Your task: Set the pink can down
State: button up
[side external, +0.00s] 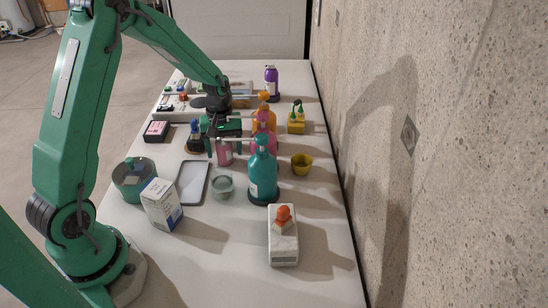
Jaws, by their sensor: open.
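The pink can (225,156) is small in the side external view, near the middle of the white table (225,262). It looks upright and seems to stand on the table, though its base is too small to be sure. My gripper (225,148) points down over it and is open, with its fingers around or close beside the can's upper part. The gripper hides the can's top. I cannot tell whether a finger touches it.
Close right stand a teal pump bottle (263,176), a pink bottle (271,142) and an orange bottle (264,116). A glass bowl (222,185), grey tray (192,183) and yellow cup (301,164) are near. A wall (450,150) rises right.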

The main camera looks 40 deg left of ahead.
dwell(0.5)
jog(key=c, duration=1.2)
jog(key=shift+r, duration=0.15)
notch_tip(320, 180, up, 28)
jog(key=shift+f, duration=0.2)
jog(key=w+d+f+m, duration=0.1)
jog(key=d+f+m, duration=0.1)
jog(key=d+m, duration=0.3)
jog(key=w+d+f+m, duration=0.1)
jog(key=d+f+m, duration=0.2)
jog(key=d, duration=1)
jog(key=m, duration=0.2)
jog(key=shift+w+d+f+m, duration=0.25)
jog(key=shift+d+f+m, duration=0.05)
jog(key=shift+d+m, duration=0.1)
